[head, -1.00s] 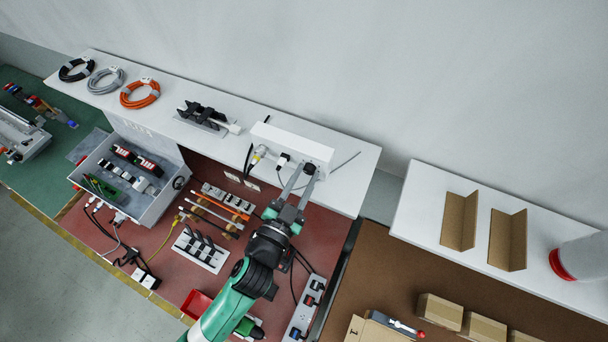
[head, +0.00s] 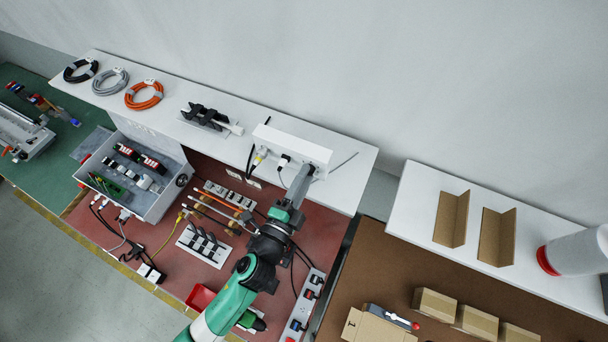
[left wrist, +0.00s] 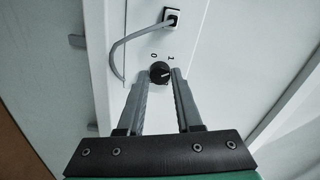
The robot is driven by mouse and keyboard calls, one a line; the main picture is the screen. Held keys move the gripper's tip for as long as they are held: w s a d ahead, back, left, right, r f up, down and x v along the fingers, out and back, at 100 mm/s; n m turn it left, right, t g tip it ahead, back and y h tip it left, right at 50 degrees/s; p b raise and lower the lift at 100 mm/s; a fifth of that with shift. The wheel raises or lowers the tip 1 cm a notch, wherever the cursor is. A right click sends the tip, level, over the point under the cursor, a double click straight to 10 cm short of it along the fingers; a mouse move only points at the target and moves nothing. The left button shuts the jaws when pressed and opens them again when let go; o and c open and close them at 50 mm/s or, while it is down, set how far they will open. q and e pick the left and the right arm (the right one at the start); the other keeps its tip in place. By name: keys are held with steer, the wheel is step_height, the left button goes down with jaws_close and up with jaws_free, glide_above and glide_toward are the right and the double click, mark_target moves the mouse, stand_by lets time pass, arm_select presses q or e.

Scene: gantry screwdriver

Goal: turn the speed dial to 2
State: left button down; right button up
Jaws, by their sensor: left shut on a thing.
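The speed dial (left wrist: 160,71) is a small round black knob on the front of a white box, in the left wrist view. The marks 0 and 1 show beside it; I see no mark 2. My left gripper (left wrist: 161,76) is shut on the dial, one grey fingertip on each side. The dial's pointer is too small to read for sure. In the head view my left gripper (head: 304,172) reaches the front of the white box (head: 292,146) on the shelf, and its fingers hide the dial. My right gripper is not in view.
A grey cable runs from a plug (left wrist: 171,17) on the box close to the dial. Plugs and cables (head: 262,153) sit left of the gripper. A thin rod (head: 343,162) lies right of the box. Coiled cables (head: 144,95) lie on the shelf's left part.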

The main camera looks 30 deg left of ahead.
arm_select(q)
steer(key=m+p, duration=0.1)
steer(key=m, duration=0.5)
steer(key=shift+p, duration=0.3)
steer(key=shift+m, duration=0.3)
steer(key=c, duration=0.6)
jaws_free()
steer(key=s+b, duration=0.1)
steer(key=s, duration=0.4)
steer(key=s+b, duration=0.1)
steer(key=s, duration=0.5)
steer(key=shift+s+d, duration=0.2)
steer(key=shift+s, duration=0.1)
